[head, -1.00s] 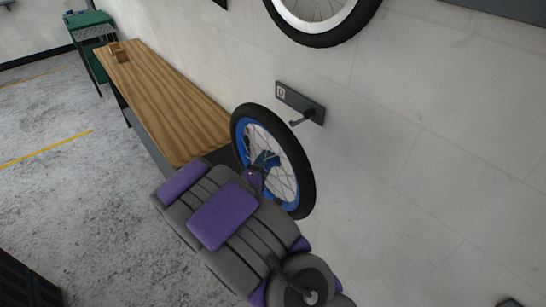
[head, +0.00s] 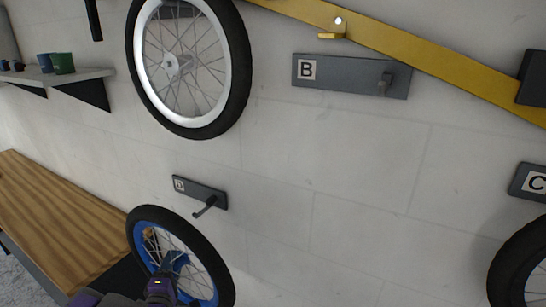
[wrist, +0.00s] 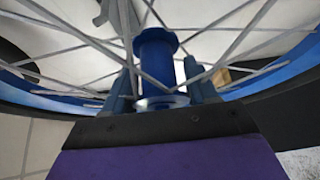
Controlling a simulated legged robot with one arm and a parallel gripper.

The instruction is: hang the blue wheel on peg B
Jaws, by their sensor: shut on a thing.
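The blue wheel (head: 205,252), with a black tyre and blue rim, is in front of the wall at the lower left in the head view. My gripper (head: 172,268) is shut on its blue hub (wrist: 157,62), which shows between the two fingers in the wrist view. Peg B is a dark plate (head: 345,76) on the wall at the upper right, with a "B" label and a short hook (head: 384,84). No wheel hangs on it. The blue wheel is below and left of peg B, apart from it.
Peg D (head: 204,198) is bare, just above the held wheel. A white-rimmed wheel (head: 240,75) is on the wall left of peg B. A yellow bar (head: 440,59) crosses above peg B. Peg C's plate (head: 530,182) and another wheel (head: 510,262) are at right. A wooden bench (head: 60,215) is at left.

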